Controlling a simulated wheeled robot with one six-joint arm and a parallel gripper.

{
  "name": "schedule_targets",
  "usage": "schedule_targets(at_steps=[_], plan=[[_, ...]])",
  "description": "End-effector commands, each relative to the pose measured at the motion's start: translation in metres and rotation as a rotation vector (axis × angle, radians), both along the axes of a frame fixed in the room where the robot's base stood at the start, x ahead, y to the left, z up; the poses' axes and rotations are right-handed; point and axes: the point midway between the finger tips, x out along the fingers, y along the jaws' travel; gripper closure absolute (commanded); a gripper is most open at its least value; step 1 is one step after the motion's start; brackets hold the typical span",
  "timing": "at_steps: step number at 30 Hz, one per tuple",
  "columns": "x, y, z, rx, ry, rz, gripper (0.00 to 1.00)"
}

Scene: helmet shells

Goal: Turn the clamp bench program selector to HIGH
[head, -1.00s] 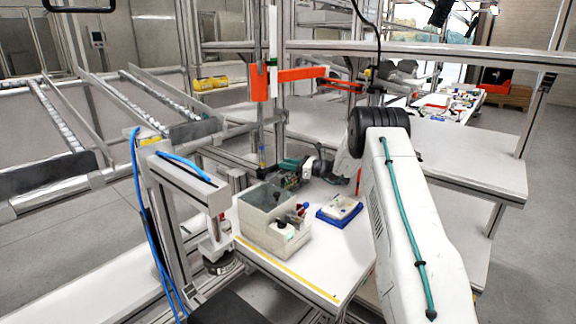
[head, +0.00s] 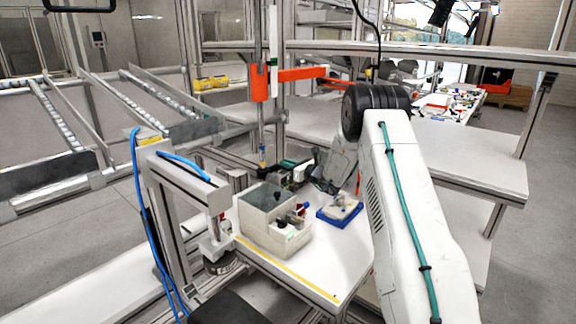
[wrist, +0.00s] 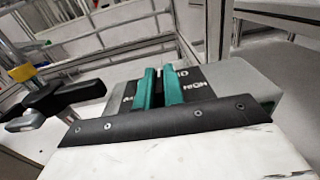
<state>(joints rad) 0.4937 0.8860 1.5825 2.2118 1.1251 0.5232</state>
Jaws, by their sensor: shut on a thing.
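In the wrist view, my gripper (wrist: 160,88) has its two teal fingers close together, shut over the middle of the program selector's black label plate (wrist: 196,86). The plate is on a grey box (wrist: 245,92). The word HIGH shows right of the fingers; a label ending in D shows above, and another is partly covered at left. The selector knob is between the fingers and hidden, so I cannot tell where it points. In the head view, my gripper is at the bench's back edge, and my arm hides much of that spot.
A grey open box with knobs (head: 262,222) and a blue tray (head: 340,210) stand on the white bench (head: 325,262). A press frame (head: 180,185) with blue hoses is at left. An orange arm (head: 300,74) crosses behind. A black handle (wrist: 62,97) is left of my fingers.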

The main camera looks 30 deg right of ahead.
Motion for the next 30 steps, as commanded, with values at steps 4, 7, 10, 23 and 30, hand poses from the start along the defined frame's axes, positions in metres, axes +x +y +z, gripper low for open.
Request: schedule_targets(at_steps=[4,7,10,23,30], plan=[[-0.0006,0.0023,-0.0004,0.001,0.003,-0.097,1.0],[-0.0006,0.0027,-0.0008,0.001,0.002,-0.152,1.0],[-0.0005,0.0021,-0.0008,0.0,0.001,-0.195,1.0],[-0.0004,0.0018,-0.0007,-0.001,0.001,-0.258,1.0],[-0.0003,0.0017,-0.0007,-0.001,0.001,-0.257,0.87]])
